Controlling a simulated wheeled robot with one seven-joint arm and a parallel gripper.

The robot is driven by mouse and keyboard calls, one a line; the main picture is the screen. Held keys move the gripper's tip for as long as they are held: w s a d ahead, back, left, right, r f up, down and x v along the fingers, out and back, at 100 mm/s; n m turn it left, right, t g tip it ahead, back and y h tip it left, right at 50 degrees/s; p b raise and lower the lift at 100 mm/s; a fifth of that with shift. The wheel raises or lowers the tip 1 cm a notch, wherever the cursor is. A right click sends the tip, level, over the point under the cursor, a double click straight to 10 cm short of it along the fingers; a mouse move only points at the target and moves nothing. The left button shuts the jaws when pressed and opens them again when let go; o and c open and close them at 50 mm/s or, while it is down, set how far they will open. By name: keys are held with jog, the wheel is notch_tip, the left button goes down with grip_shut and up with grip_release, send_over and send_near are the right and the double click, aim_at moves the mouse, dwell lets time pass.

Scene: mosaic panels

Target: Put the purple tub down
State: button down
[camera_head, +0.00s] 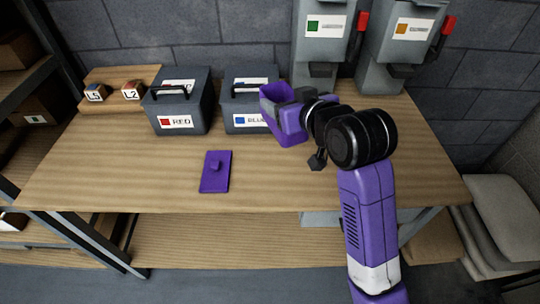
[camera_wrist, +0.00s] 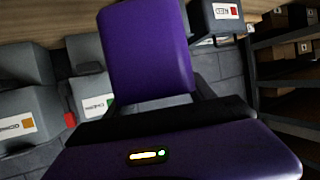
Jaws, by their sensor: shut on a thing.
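The purple tub (camera_head: 290,128) is held up over the table by my gripper (camera_head: 292,112), in front of the blue-labelled box. In the head view I see into part of its open top; what is inside cannot be told. My gripper is shut on it, though the fingertips are partly hidden. In the wrist view the purple tub (camera_wrist: 148,50) fills the upper middle. A flat purple lid (camera_head: 215,172) with a small knob lies on the wooden table (camera_head: 120,190), left of the gripper.
Grey boxes labelled RED (camera_head: 181,105) and BLUE (camera_head: 243,105) stand at the back of the table. Two dispensers with red levers (camera_head: 325,40) stand behind my arm. The table's front left is clear.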

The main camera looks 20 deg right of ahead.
notch_tip(320, 180, down, 17)
jog(key=shift+d+f, duration=0.1)
jog(key=shift+f, duration=0.05)
dwell(0.5)
jog(key=shift+f, duration=0.15)
jog(key=shift+c, duration=1.6)
grip_release()
jog(key=v, duration=1.2)
jog(key=shift+b, duration=0.3)
